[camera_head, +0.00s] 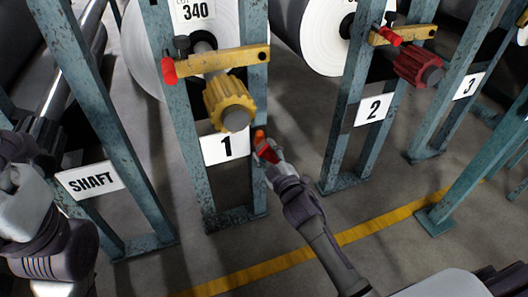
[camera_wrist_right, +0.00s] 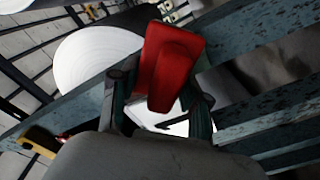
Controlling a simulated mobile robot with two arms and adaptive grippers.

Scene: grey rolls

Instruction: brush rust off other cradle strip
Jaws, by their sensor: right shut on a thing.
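My right gripper (camera_head: 264,148) is shut on a red object (camera_wrist_right: 172,62), which also shows in the head view (camera_head: 268,153) with an orange end. I cannot make out bristles on it. The gripper is just below the yellow knob (camera_head: 230,103) of stand 1, near the right edge of the "1" sign (camera_head: 226,146). I cannot tell whether the red object touches the post. No cradle strip or rust patch can be picked out with certainty. My left arm shows at the left edge, but its fingers are not visible.
Teal stand posts (camera_head: 177,130) rise around the gripper, with yellow bars (camera_head: 215,62) and red grips (camera_head: 169,70). Large white rolls (camera_head: 308,35) hang behind. The "2" stand (camera_head: 344,150) has a red knob (camera_head: 418,68).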

